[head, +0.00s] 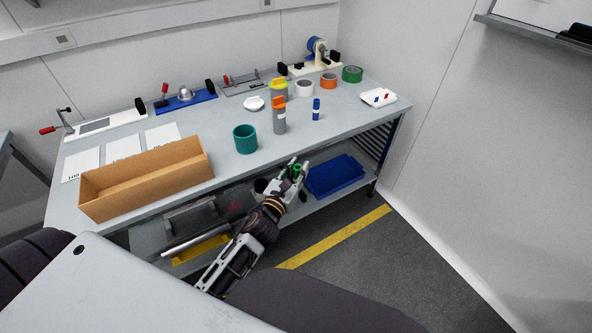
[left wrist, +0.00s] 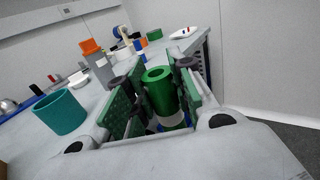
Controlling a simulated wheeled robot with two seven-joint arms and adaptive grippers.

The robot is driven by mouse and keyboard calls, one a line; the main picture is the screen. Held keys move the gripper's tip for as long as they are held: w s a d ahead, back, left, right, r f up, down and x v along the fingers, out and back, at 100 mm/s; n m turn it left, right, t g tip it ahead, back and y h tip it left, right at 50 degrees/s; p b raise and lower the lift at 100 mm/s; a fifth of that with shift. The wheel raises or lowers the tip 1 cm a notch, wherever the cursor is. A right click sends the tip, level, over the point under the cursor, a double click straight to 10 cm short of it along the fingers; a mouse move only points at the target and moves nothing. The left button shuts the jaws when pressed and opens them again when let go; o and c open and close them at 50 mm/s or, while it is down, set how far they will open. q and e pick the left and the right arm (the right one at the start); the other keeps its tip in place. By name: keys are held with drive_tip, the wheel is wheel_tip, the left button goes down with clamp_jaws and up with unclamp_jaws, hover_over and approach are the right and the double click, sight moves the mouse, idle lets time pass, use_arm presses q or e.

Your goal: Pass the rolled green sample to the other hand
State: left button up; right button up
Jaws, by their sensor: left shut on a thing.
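The rolled green sample (left wrist: 159,88) is a green tube with a hollow end and a white band low on it. It stands between the two finger pads of my left gripper (left wrist: 152,100) in the left wrist view. My left gripper is shut on it. In the head view the left gripper (head: 293,174) is in front of the bench's front edge, with only a small green part of the sample (head: 297,169) showing between the fingers. My right gripper is not in view.
On the bench (head: 215,168) stand a cardboard tray (head: 150,178), a teal cup (head: 245,139), a grey bottle with orange cap (head: 279,117), a small blue cylinder (head: 316,109) and tape rolls (head: 329,81). A blue bin (head: 335,176) sits below. Floor to the right is free.

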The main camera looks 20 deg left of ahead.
use_arm(q)
drive_tip(key=s+d+r+m+g+h, duration=0.4)
drive_tip(key=d+r+m+h, duration=0.3)
drive_tip(key=d+r+h, duration=0.3)
drive_tip(key=shift+s+d+r, duration=0.65)
drive_tip(key=shift+d+r, duration=1.1)
drive_tip(key=shift+r, duration=0.35)
idle(0.3)
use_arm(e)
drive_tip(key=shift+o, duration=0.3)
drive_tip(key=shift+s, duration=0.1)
